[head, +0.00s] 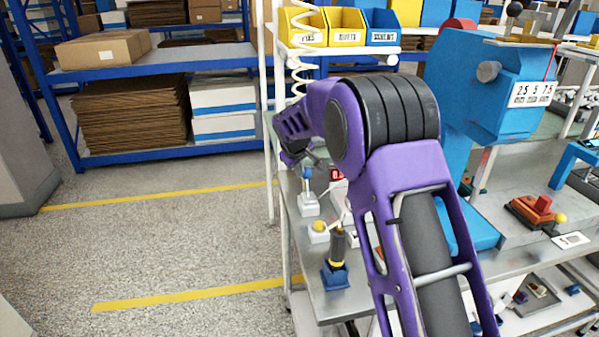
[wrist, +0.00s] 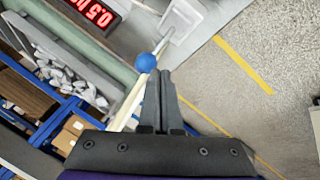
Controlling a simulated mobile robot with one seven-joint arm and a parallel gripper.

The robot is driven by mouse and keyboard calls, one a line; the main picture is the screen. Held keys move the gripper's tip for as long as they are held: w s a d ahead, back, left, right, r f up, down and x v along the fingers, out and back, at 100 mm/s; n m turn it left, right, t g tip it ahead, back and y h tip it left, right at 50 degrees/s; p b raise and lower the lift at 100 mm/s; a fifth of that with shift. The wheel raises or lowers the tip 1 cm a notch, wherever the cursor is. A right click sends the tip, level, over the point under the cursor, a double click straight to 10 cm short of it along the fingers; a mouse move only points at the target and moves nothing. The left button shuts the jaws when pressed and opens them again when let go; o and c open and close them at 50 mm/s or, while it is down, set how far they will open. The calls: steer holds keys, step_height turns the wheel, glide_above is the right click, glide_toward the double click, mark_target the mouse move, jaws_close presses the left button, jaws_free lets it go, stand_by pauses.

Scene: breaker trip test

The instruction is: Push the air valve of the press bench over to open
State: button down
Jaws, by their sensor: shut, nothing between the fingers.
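The air valve is a lever with a blue ball knob (wrist: 146,62) on a thin stem, rising from a pale square base (wrist: 182,22) in the wrist view. In the head view its pale base (head: 308,204) stands at the left edge of the press bench (head: 345,300), with the blue knob just above. My gripper (wrist: 161,73) is shut and empty. Its fingertips are right beside the knob, on its right side in the wrist view. I cannot tell whether they touch it.
A red digital display (wrist: 92,12) is near the valve. A yellow button box (head: 319,231) and a black-and-yellow tool in a blue holder (head: 337,262) stand nearer on the bench. The blue press (head: 500,85) is at right. The floor (head: 150,240) left of the bench is clear.

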steer(key=shift+w+a+f+p, duration=0.1)
steer(key=shift+w+a, duration=0.1)
steer(key=shift+w, duration=0.45)
steer(key=shift+w+a+f+p, duration=0.1)
steer(key=shift+w+a+p, duration=0.05)
steer(key=shift+w, duration=0.45)
steer(key=shift+w+a+f+p, duration=0.1)
steer(key=shift+w+a, duration=0.1)
steer(key=shift+w, duration=0.45)
steer(key=shift+w, duration=0.1)
